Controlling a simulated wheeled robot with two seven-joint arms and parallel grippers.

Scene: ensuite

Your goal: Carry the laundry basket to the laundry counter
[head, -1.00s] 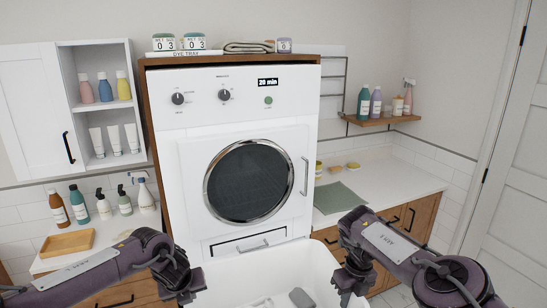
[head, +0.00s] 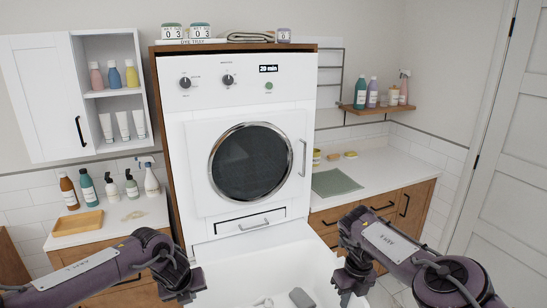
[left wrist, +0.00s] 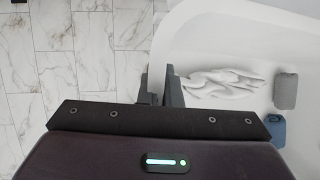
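The laundry basket (head: 235,270) is a white open tub at the bottom middle of the head view, in front of the washer. It also fills the right of the left wrist view (left wrist: 165,45), with a crumpled white cloth (left wrist: 220,82), a grey roll (left wrist: 286,92) and a blue roll (left wrist: 272,128) inside. My left gripper (head: 187,292) is at its left rim; in the left wrist view its fingers (left wrist: 158,88) close on either side of the wall. My right gripper (head: 346,292) is at the right rim, apparently closed on it, its fingertips partly hidden. A white counter (head: 375,165) with a green mat (head: 335,182) stands right of the washer.
A white front-loading machine (head: 250,165) showing "20 min" stands straight ahead. Left of it, another counter (head: 115,225) holds several bottles and a wooden tray (head: 77,222). A small wall shelf (head: 368,109) holds bottles. A white door (head: 510,150) is at far right. Marble-look floor (left wrist: 70,50) is clear left of the basket.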

